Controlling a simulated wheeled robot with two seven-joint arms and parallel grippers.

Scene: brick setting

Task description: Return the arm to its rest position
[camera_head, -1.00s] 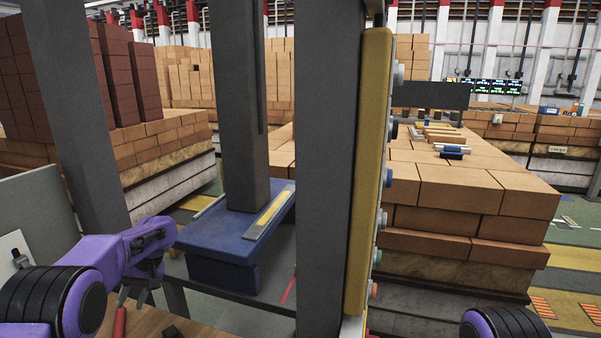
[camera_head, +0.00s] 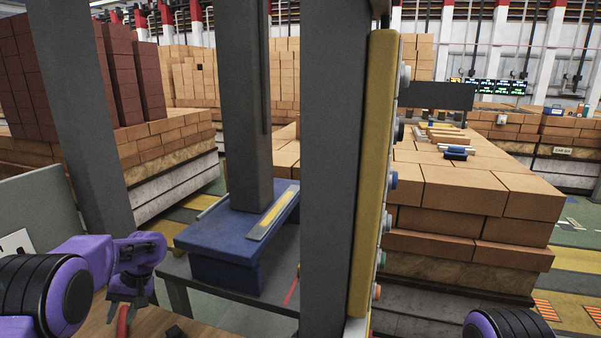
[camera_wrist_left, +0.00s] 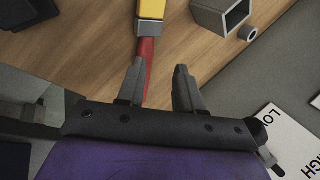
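My left arm is purple and black and comes in from the left in the head view. Its gripper (camera_head: 122,314) points down over a wooden worktop (camera_head: 165,318). In the left wrist view the two grey fingers (camera_wrist_left: 158,82) stand apart with nothing held between them. A tool with a red handle (camera_wrist_left: 147,72) and a yellow part (camera_wrist_left: 151,9) lies by the left finger, which partly hides the handle. The red handle also shows near the gripper in the head view (camera_head: 123,320). Of my right arm only a purple and black joint shows at lower right; its gripper is out of view.
A blue press base (camera_head: 225,240) on a grey table stands right of my left gripper. A grey square tube (camera_wrist_left: 222,14) lies on the worktop. Brick stacks (camera_head: 470,195) stand behind.

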